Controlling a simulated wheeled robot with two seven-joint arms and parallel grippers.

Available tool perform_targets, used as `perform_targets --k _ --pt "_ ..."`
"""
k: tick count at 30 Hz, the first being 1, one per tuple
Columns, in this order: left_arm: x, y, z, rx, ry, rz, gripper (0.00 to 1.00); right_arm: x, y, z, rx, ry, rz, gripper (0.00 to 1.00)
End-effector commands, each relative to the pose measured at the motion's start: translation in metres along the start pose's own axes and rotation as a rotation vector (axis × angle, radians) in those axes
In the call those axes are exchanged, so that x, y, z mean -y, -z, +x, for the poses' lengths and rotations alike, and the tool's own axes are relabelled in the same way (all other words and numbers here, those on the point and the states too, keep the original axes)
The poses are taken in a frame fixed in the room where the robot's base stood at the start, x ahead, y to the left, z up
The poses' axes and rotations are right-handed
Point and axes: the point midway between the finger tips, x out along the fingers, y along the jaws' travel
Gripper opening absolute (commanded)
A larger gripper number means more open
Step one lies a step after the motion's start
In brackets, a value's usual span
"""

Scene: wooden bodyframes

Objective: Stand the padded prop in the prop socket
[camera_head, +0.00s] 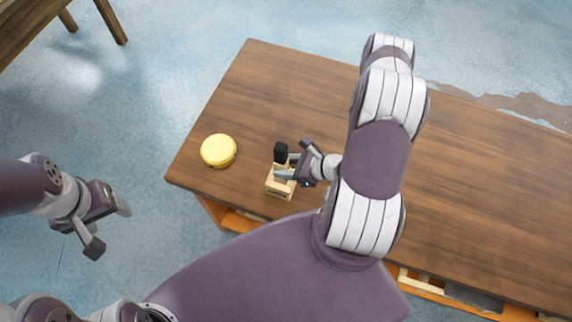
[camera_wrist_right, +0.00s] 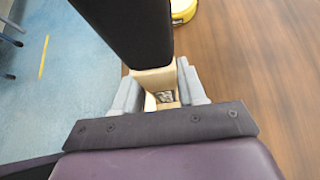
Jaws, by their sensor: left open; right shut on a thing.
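The padded prop has a black pad (camera_head: 281,152) on a pale wooden stem. My right gripper (camera_head: 289,166) is shut on the stem, and the prop looks roughly upright. In the right wrist view the black pad (camera_wrist_right: 125,28) rises between the grey fingers, with pale wood below it. The prop socket (camera_head: 280,188) is a pale wooden block on the table, directly under the prop. The prop's lower end is hidden by the fingers, so I cannot tell whether it is inside the socket. My left gripper (camera_head: 108,228) is open and empty, off the table to the left.
A round yellow object (camera_head: 218,151) lies on the brown wooden table (camera_head: 270,90), left of the socket; its edge shows in the right wrist view (camera_wrist_right: 183,10). The table's left and front edges are close to the socket. The tabletop behind is clear. Another wooden table stands top left.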

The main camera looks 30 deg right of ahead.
Motion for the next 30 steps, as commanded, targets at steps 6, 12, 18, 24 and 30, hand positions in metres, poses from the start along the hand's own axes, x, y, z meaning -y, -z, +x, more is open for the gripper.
perform_targets --k 6,12,18,24,30 --pt "0.0000 -0.0005 0.0043 0.000 0.000 0.000 0.65 0.0001 0.0042 0.0030 0.001 0.000 0.000 0.00" --pt "0.0000 -0.0009 0.0074 0.000 0.000 0.000 0.65 0.0000 0.0075 0.0053 0.001 0.000 0.000 0.00" --pt "0.0000 -0.0011 0.0096 0.000 0.000 0.000 0.65 0.0000 0.0099 0.0070 0.001 0.000 0.000 0.00" --pt "0.0000 -0.0011 0.0092 0.000 0.000 0.000 0.65 0.0000 0.0096 0.0067 0.001 0.000 0.000 0.00" --pt "0.0000 -0.0011 0.0093 0.000 0.000 0.000 0.65 0.0000 0.0096 0.0067 0.000 0.000 0.000 0.70"
